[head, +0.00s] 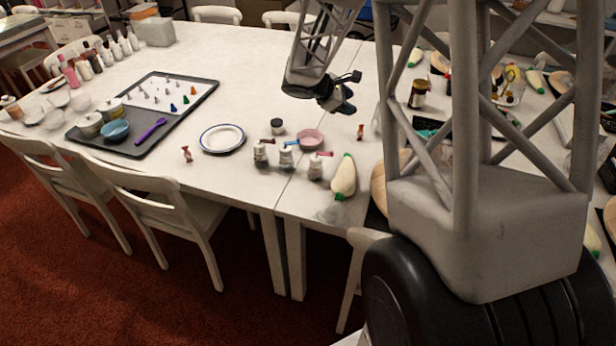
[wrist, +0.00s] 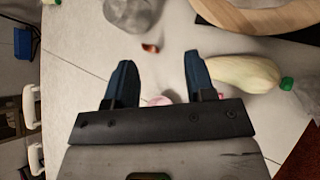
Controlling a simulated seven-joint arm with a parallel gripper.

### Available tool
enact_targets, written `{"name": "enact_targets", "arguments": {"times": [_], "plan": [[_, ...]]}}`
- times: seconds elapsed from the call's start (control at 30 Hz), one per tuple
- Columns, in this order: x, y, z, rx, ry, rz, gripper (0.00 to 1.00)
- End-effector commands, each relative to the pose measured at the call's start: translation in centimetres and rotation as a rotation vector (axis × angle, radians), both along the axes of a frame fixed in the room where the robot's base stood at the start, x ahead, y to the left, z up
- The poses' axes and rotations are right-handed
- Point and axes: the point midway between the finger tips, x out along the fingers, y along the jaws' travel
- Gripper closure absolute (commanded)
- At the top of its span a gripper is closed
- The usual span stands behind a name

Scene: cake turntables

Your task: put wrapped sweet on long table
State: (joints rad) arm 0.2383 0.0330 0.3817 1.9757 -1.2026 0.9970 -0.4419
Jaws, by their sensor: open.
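One small reddish wrapped sweet (head: 187,154) stands on the white long table (head: 235,75), left of the white plate. Another small orange-red piece (head: 360,131), which looks like a wrapped sweet, is on the table at the right, right of the pink bowl. A small reddish piece, probably this one, shows in the wrist view (wrist: 150,47), just beyond the fingertips. My gripper (head: 343,96) is open and empty above the table, up and left of the right-hand piece. Its two dark fingers also show in the wrist view (wrist: 160,62).
A pink bowl (head: 309,137), a dark small jar (head: 277,126) and several small jars (head: 286,156) stand below my gripper. A pale squash (head: 343,177) lies near the front edge. The blue-rimmed plate (head: 222,138) and grey tray (head: 185,118) are left. The table's back middle is clear.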

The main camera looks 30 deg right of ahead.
Motion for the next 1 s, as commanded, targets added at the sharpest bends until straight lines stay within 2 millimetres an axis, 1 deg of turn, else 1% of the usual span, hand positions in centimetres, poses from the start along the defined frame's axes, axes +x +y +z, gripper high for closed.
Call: {"name": "enact_targets", "arguments": {"times": [0.03, 0.1, 0.4, 0.7, 1.0], "plan": [[-1.1, 1.1, 1.2, 0.022, -0.035, -0.026, 0.5], [-2.5, 2.5, 2.3, 0.055, -0.08, -0.067, 0.5], [-9.0, 8.6, 6.4, 0.21, -0.264, -0.238, 0.5], [-15.7, 14.6, 9.2, 0.381, -0.433, -0.41, 0.5], [-22.5, 20.5, 10.9, 0.569, -0.573, -0.584, 0.5]]}}
